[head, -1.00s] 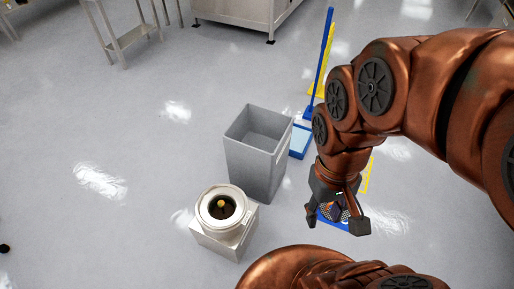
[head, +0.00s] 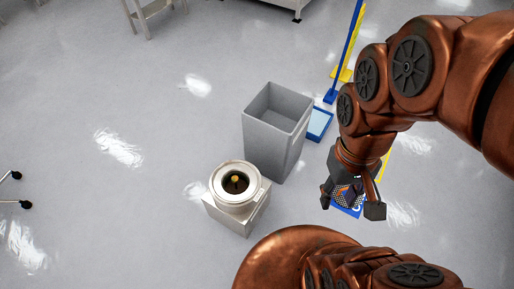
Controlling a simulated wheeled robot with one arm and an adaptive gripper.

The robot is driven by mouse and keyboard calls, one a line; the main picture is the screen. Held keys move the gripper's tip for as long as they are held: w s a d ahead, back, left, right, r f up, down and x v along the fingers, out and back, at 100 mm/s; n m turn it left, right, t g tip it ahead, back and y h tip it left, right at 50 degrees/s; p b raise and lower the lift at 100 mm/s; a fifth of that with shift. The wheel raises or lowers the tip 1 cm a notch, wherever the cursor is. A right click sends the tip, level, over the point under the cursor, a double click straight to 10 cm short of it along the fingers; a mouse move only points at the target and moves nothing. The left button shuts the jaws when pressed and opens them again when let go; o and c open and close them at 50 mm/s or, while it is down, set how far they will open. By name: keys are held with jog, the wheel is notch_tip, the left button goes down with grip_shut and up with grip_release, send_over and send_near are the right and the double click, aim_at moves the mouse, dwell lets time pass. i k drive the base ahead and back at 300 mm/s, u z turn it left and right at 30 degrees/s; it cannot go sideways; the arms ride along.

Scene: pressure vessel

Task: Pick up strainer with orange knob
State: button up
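A round pale metal vessel (head: 222,200) stands open at the top on a square metal base, left of the middle. Inside its dark opening is a small yellow-orange knob (head: 236,181), which I take to be the strainer's knob; the rest of the strainer is hard to make out. My gripper (head: 350,204) hangs to the right of the vessel, well apart from it, pointing down. Its two dark fingers are spread wide. A small patterned patch with orange and blue shows between them; I cannot tell what it is.
A tall grey open bin (head: 268,144) stands just behind and right of the vessel. A blue dustpan (head: 319,124) and a blue-handled tool (head: 347,50) are beyond it. A metal table is at the back.

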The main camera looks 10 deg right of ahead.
aim_at(236, 185)
jog(key=z, duration=2.2)
jog(key=k, duration=1.5)
jog(key=u, duration=2.35)
jog(key=i, duration=0.5)
jog(key=z, duration=0.05)
